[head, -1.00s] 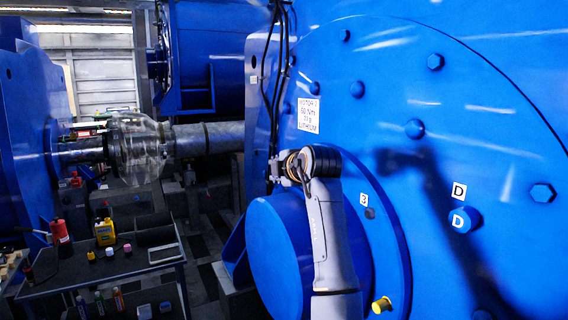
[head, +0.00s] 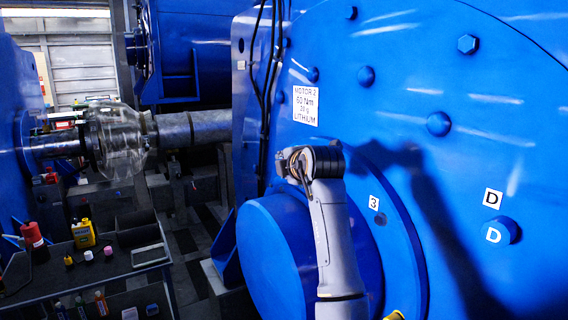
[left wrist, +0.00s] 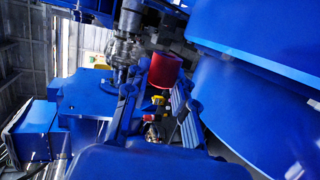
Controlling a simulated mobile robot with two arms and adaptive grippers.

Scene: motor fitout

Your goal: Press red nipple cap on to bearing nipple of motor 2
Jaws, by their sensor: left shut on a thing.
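Motor 2 (head: 460,130) is the large blue housing on the right, with a white label (head: 305,105) reading MOTOR 2. A small dark fitting (head: 380,219) sits beside the mark 3 on its face; I cannot tell if it is the bearing nipple. My left gripper (left wrist: 158,90) is shut on the red nipple cap (left wrist: 165,70), which shows at its fingertips in the left wrist view. In the head view, a grey arm rises in front of the motor's round hub, its gripper not discernible. The cap is apart from the fitting. My right gripper is not in view.
The blue hub (head: 275,250) juts out beside the arm. A bolt (head: 502,230) marked D and a yellow fitting (head: 394,315) are on the motor. A table (head: 60,290) at lower left carries a red bottle (head: 33,235), a yellow container (head: 84,235) and small caps.

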